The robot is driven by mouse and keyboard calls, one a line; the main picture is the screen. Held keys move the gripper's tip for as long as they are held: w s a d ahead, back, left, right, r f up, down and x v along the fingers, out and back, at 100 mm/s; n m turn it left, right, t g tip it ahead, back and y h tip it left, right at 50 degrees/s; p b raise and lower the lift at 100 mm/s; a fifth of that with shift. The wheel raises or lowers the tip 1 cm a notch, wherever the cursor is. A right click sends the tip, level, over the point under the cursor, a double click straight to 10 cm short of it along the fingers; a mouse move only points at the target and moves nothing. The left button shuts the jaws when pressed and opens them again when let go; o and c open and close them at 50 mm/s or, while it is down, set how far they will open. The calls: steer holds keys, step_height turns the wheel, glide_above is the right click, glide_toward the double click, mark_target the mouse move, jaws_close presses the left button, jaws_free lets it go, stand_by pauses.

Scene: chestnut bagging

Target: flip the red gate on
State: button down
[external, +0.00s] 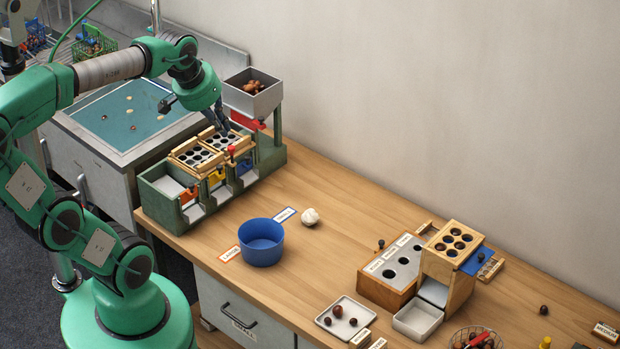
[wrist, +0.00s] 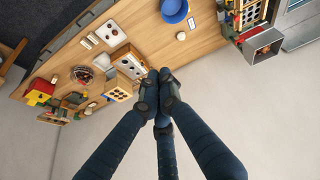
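The green sorting machine (external: 270,157) stands at the far left end of the wooden table. A red gate (external: 249,122) shows under its grey hopper (external: 252,92), which holds several chestnuts. A small red knob (external: 231,149) also shows by the sieve trays. I cannot tell the gate's exact position. My gripper (external: 222,127) points down over the back of the sieve trays, just left of the red gate; whether it touches anything is unclear. In the wrist view my gripper's fingertips (wrist: 160,76) are together with nothing visible between them; the machine is at the upper right.
Wooden sieve trays (external: 191,153) and orange, yellow and blue gates lie close around my gripper. A blue bowl (external: 261,243) and a white garlic-like bulb (external: 310,217) stand in front of the machine. A wooden sorter (external: 449,262) and white tray (external: 344,318) are farther right.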

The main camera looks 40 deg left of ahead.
steer(key=w+a+n+g+p, duration=0.1)
steer(key=w+a+n+p, duration=0.1)
steer(key=w+a+n, duration=0.5)
steer(key=w+a+g+h+p, duration=0.15)
steer(key=w+a, duration=0.25)
steer(key=w, duration=0.7)
steer(key=w+a+n+y+p, duration=0.1)
steer(key=w+a+n+p, duration=0.25)
steer(key=w+a, duration=0.4)
steer(key=w+a+f+n+h+p, duration=0.1)
steer(key=w+a+f+n, duration=0.4)
steer(key=a+f, duration=0.6)
steer(key=w+a+f+n+h+p, duration=0.1)
steer(key=w+a+f+n+p, duration=0.3)
steer(key=w+a+f, duration=0.5)
steer(key=a+f+n+g, duration=0.1)
steer(key=a+f, duration=0.1)
steer(key=a, duration=0.1)
steer(key=shift+f+h, duration=0.15)
steer(key=shift+h, duration=0.1)
steer(key=p, duration=0.1)
glide_above(247, 119)
steer(key=s+d, duration=0.2)
steer(key=s, duration=0.1)
step_height(247, 119, down, 10)
steer(key=shift+w+d+f, duration=0.1)
steer(key=shift+w+d, duration=0.35)
steer(key=shift+d, duration=0.2)
